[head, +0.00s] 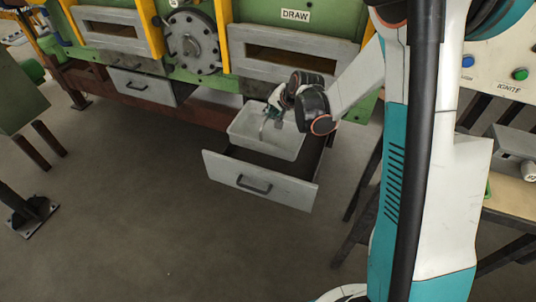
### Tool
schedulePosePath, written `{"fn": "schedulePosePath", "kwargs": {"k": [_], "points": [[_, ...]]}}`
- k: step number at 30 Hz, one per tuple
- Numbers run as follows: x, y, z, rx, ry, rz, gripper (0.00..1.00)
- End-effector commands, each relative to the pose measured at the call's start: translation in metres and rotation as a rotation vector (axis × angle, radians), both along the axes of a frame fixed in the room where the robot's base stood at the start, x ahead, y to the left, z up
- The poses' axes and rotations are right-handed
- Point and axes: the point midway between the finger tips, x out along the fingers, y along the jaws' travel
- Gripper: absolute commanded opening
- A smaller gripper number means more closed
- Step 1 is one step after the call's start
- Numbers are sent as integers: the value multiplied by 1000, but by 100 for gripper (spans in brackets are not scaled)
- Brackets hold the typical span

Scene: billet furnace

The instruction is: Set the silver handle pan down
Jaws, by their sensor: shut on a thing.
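The silver handle pan (289,147) is a light grey rectangular tray at the open lower drawer (228,171) of the green machine. It looks level. I cannot tell whether it hangs just above the drawer or rests inside it. My gripper (267,119) reaches down into the pan from the upper right and is shut on its silver handle. The handle is thin and mostly hidden by the fingers. The drawer's grey front with a dark pull handle faces the open floor.
A second grey drawer (143,87) is at the left under the machine. A round bolted hatch (192,43) and the DRAW sign (295,15) are above. A workbench (512,195) stands at the right. A green block on dark legs (18,98) is at the left. The floor in front is clear.

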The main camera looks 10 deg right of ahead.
Motion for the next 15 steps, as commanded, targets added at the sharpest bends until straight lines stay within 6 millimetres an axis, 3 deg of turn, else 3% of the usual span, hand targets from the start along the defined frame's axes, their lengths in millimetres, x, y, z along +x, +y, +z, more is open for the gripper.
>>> {"fn": "schedulePosePath", "kwargs": {"k": [3, 15], "points": [[0, 0, -30, 0, -1, 0, 0], [0, 0, -116, 0, -1, 0, 0]]}}
